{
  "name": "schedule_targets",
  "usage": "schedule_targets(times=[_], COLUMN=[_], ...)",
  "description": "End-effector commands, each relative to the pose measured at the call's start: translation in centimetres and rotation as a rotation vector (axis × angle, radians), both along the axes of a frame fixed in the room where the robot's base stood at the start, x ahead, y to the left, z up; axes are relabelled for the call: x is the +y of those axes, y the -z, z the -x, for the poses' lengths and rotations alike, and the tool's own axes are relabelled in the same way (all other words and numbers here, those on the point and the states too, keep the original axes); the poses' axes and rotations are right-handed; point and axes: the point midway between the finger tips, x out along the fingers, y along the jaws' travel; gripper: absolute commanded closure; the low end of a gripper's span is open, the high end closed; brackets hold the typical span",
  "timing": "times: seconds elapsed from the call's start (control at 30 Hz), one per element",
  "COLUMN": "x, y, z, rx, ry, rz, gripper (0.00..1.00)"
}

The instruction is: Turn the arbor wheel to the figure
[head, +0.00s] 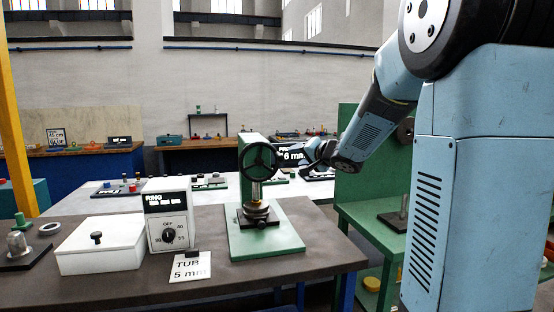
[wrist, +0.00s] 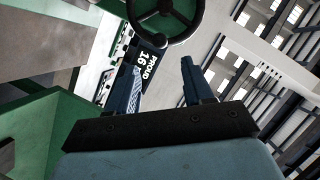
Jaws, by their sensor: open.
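The arbor wheel (head: 258,159) is a black spoked handwheel on the front of the green arbor press (head: 247,150). Its lower part shows at the top of the wrist view (wrist: 166,8). My gripper (head: 316,152) is just right of the wheel in the head view. In the wrist view my two dark fingers (wrist: 160,72) are apart, with nothing between them, and point toward the wheel's lower rim without visibly gripping it. A white card (head: 190,267) reading "TUB 5 mm" lies at the bench's front edge.
A box with a dial (head: 168,222) and a white lidded box (head: 102,245) stand left of the press. A dark sign (head: 292,155) ending in "6 mm" stands behind my gripper; it reads "PROUD 16" in the wrist view (wrist: 150,58). A green stand (head: 375,210) is at right.

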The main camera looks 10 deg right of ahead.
Motion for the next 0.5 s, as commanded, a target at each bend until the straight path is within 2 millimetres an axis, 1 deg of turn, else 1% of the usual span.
schedule_targets(times=[0.03, 0.5], x=[0.2, 2.7], y=[0.3, 2.1], z=[-0.8, -8.0], rx=[0.002, 0.001], ry=[0.000, 0.001], rz=[-0.001, 0.000], gripper=[0.49, 0.49])
